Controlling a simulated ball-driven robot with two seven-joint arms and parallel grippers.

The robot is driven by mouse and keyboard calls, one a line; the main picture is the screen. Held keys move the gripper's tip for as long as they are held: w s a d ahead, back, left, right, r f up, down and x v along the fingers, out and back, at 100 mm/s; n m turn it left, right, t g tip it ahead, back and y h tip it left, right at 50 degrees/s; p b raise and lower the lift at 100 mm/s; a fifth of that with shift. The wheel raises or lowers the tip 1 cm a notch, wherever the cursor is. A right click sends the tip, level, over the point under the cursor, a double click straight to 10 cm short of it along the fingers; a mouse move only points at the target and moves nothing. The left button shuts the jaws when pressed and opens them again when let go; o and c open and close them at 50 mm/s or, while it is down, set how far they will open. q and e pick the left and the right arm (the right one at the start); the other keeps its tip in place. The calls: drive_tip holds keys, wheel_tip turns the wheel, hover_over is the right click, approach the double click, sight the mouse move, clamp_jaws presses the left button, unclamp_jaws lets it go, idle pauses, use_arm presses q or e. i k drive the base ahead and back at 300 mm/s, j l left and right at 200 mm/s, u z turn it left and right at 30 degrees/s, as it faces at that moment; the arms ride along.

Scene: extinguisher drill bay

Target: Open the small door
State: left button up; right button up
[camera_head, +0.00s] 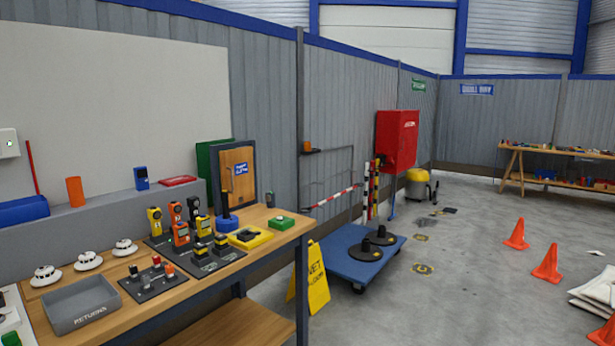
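A small wooden door (238,170) with a blue label sits in a dark upright frame (214,182) at the back of the wooden workbench (270,238). It looks shut in its frame, but its latch or handle is too small to make out. A blue round base with a dark upright post (226,208) stands just in front of it and hides part of its lower edge. A red wall cabinet (397,141) hangs further back on the grey wall. Neither of my grippers shows in this view.
The bench carries a grey returns tray (82,307), several handheld detectors, white smoke detectors and a yellow block (250,237). A blue trolley (352,255) and yellow wet-floor sign (318,278) stand right of the bench. Orange cones (547,265) stand at the right; the floor between is mostly clear.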

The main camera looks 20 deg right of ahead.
sight(236, 164)
drive_tip(key=z, duration=0.2)
drive_tip(key=i+l, duration=0.7)
drive_tip(key=i+u, duration=0.05)
